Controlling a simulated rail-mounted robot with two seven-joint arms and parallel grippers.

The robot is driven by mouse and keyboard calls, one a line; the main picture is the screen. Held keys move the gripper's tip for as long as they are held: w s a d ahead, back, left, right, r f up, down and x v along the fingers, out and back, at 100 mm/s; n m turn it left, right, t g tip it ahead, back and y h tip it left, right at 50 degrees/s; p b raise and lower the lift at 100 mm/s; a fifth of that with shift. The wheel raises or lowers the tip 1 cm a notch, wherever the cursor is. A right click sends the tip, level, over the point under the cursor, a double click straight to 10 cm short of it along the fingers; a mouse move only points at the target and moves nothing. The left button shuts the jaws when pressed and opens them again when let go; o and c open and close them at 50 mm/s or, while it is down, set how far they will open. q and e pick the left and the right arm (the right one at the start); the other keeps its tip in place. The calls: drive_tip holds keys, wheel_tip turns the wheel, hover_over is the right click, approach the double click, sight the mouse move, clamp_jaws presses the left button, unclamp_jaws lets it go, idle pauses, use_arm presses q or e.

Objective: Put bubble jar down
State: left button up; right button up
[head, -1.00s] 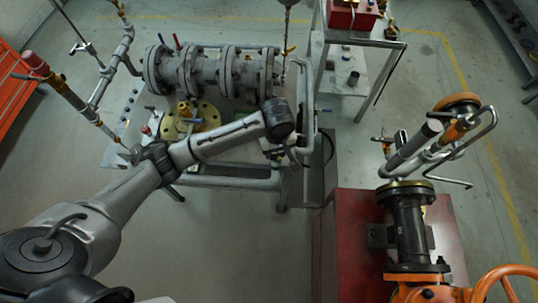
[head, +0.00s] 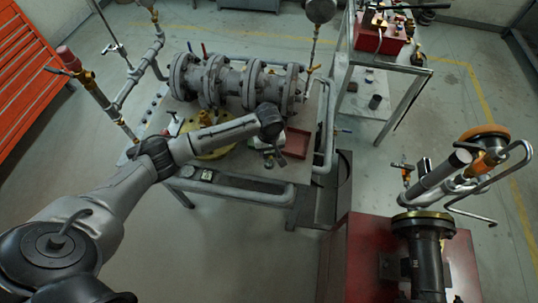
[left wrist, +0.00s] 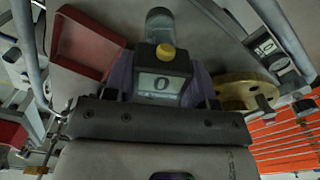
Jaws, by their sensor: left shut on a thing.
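My left gripper (left wrist: 160,88) is shut on the bubble jar (left wrist: 160,55). In the left wrist view, a black part with a yellow knob and a clear rounded part sit between its two purplish fingers. In the head view, my left gripper (head: 273,155) is over the front right part of the pipe table (head: 245,181); the jar is too small and covered there to make out. I cannot tell whether the jar touches the tabletop. My right gripper is not in view.
A red open tray (head: 296,143) lies just right of the gripper; it also shows in the left wrist view (left wrist: 85,45). A brass flange (left wrist: 245,90) is on the other side. Grey flanged pipe (head: 235,83) runs behind. A pipe rail borders the table's front.

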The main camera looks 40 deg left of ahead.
use_arm(q)
wheel_tip(320, 180, down, 3)
drive_tip(key=shift+f, duration=0.1)
drive_tip(key=shift+f+b, duration=0.2)
drive_tip(key=shift+b, duration=0.1)
drive_tip(key=o, duration=1)
drive_tip(key=shift+f, duration=0.1)
drive_tip(key=shift+o, duration=0.2)
